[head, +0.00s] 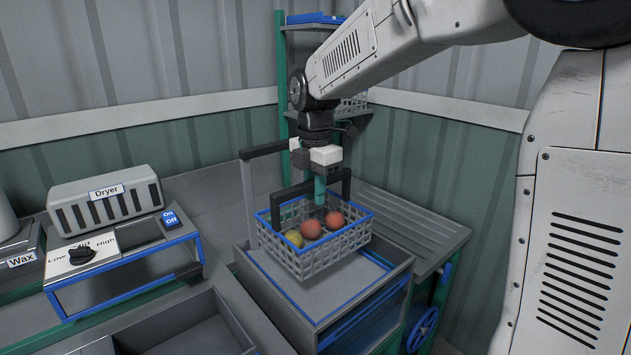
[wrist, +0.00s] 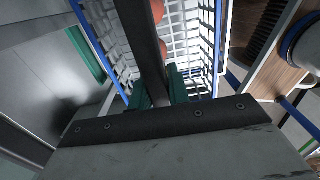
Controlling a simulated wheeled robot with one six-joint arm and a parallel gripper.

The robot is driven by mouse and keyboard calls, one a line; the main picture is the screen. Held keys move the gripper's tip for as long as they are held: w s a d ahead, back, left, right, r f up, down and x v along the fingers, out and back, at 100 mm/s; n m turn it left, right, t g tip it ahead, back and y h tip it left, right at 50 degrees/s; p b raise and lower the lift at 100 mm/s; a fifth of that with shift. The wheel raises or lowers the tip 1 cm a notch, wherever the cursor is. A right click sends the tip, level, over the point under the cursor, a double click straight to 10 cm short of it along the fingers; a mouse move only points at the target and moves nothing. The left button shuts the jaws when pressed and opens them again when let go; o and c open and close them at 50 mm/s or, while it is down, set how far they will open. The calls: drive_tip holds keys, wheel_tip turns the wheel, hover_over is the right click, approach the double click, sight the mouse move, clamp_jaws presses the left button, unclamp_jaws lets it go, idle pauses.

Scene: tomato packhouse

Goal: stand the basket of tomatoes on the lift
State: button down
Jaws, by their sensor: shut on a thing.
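The basket (head: 338,246) is a light grey lattice crate with a blue rim and a dark arched handle. It holds two orange-red tomatoes (head: 311,229) and yellowish ones beside them. My gripper (head: 319,192) is above the basket, its green fingers shut on the handle; the handle bar between them shows in the wrist view (wrist: 158,70). The basket hangs roughly level over a grey, blue-edged box-like stand (head: 355,272), which looks like the lift. The basket hides part of its top. I cannot tell whether its underside touches it.
A grey upright frame (head: 247,195) stands close at the basket's left. A slatted bench (head: 415,222) with a blue handwheel (head: 423,328) is at the right. The dryer (head: 105,202), its control panel (head: 82,256) and an open grey bin (head: 195,325) are left. A green-posted shelf (head: 283,85) stands behind.

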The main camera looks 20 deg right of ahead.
sight(316, 224)
drive_tip(key=shift+f, duration=2.75)
drive_tip(key=shift+d+f, duration=0.15)
drive_tip(key=shift+f, duration=0.4)
drive_tip(key=c, duration=1.3)
unclamp_jaws()
drive_tip(key=shift+c, duration=1.3)
drive_tip(key=shift+r, duration=0.1)
drive_tip(key=shift+r, duration=3.4)
drive_tip(key=shift+s, duration=0.1)
